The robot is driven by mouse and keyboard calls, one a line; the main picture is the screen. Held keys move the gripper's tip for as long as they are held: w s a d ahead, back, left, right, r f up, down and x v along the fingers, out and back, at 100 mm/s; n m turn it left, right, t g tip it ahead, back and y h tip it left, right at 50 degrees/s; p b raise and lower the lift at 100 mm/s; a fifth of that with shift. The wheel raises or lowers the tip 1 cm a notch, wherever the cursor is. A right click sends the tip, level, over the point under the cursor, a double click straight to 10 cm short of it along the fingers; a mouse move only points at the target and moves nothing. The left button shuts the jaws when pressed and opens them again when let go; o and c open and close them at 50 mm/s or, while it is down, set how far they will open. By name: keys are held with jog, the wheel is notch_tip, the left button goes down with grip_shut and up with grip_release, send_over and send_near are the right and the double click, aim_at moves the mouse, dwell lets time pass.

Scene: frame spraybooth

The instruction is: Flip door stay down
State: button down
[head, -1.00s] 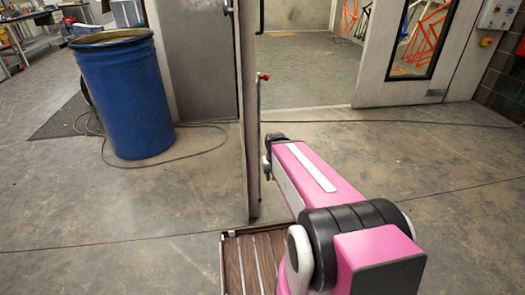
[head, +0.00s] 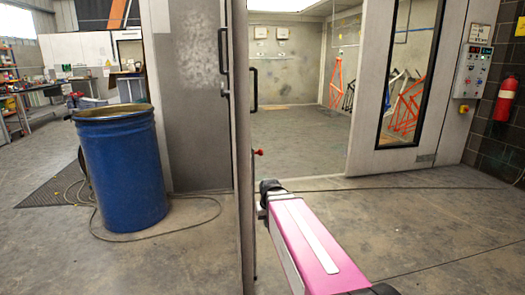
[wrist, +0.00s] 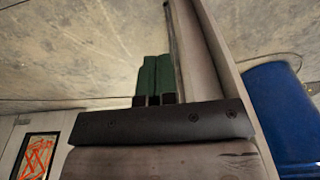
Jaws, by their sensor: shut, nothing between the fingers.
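A grey door (head: 240,140) stands open, nearly edge-on, in the middle of the head view. A small red knob (head: 258,152) projects from its right side, below a black pull handle (head: 254,90). I cannot tell whether this knob belongs to the door stay; no stay is clearly visible. My gripper (wrist: 156,62) shows in the wrist view with its two green fingers together and nothing between them. They are close beside a pale upright door panel (wrist: 222,55) in that view. In the head view, my pink arm reaches to the door's right side, low down, and its fingers are hidden.
A blue drum (head: 122,175) stands left of the door, with a cable (head: 205,222) on the floor. A windowed door leaf (head: 400,125) stands at the right, near a control panel (head: 473,70) and fire extinguisher (head: 506,98). The booth floor (head: 300,140) is clear.

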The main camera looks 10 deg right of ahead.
jog(key=w+d+r+t, duration=0.1)
jog(key=w+r, duration=0.4)
jog(key=r, duration=0.7)
jog(key=w+d+r+n+t, duration=0.1)
jog(key=w+r, duration=0.4)
jog(key=r, duration=0.8)
jog(key=w+d+r+t, duration=0.1)
jog(key=w+r, duration=0.4)
jog(key=r, duration=0.7)
jog(key=shift+d+r+n+t+y, duration=0.3)
jog(key=shift+r+n+t+y, duration=0.1)
jog(key=shift+t, duration=0.1)
jog(key=shift+w, duration=0.1)
jog(key=x, duration=1.4)
